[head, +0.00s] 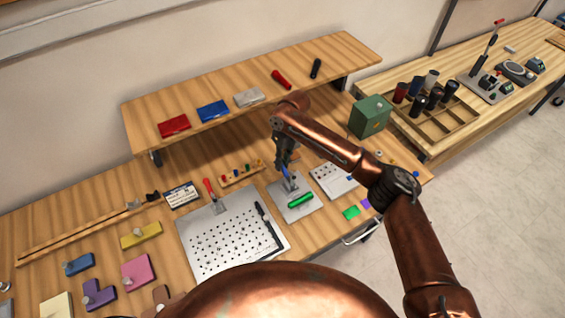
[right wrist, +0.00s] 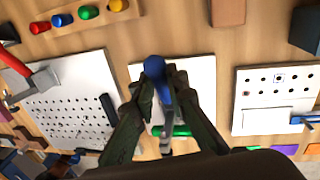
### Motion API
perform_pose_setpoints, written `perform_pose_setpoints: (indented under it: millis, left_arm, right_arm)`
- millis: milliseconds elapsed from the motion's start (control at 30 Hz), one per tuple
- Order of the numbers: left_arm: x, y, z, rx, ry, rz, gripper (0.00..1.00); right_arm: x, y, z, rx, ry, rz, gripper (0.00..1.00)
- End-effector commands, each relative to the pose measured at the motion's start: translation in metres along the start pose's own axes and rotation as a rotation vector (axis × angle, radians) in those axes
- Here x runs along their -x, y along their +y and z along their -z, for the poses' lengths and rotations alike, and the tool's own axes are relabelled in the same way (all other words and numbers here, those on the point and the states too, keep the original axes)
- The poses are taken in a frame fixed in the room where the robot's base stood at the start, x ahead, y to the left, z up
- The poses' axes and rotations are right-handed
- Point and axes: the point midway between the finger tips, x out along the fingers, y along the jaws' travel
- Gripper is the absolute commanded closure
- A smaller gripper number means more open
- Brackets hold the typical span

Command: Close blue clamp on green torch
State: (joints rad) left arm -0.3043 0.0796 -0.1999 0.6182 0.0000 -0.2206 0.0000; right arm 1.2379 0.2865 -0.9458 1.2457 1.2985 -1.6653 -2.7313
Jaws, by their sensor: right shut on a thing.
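The green torch (head: 301,200) lies on a small grey plate (head: 296,215) on the bench, in front of the blue-handled clamp (head: 286,173). In the right wrist view the blue handle (right wrist: 155,70) stands between my fingers and the green torch (right wrist: 178,131) shows below it, partly hidden by the clamp and a finger. My right gripper (head: 284,160) is over the plate, shut on the blue handle; its fingers (right wrist: 156,85) are on both sides of it. I cannot tell whether the clamp's tip touches the torch. My left gripper is not in view.
A perforated plate (head: 210,258) with a red-handled clamp (head: 209,188) and a black torch (head: 268,222) is to the left. A small holed plate (head: 335,181) is close on the right. A raised shelf (head: 345,60) and a green box (head: 369,117) stand behind.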

Motion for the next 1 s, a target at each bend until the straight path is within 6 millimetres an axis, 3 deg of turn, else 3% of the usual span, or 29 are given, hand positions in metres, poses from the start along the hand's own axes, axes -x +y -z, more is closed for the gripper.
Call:
perform_pose_setpoints:
  millis: [667, 1000]
  left_arm:
    - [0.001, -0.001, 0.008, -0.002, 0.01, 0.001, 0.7]
    - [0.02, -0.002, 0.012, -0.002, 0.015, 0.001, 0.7]
  right_arm:
    - [0.001, 0.0, 0.0, 0.001, -0.006, 0.0, 1.0]
    - [0.01, 0.002, 0.007, 0.024, -0.128, 0.011, 1.0]
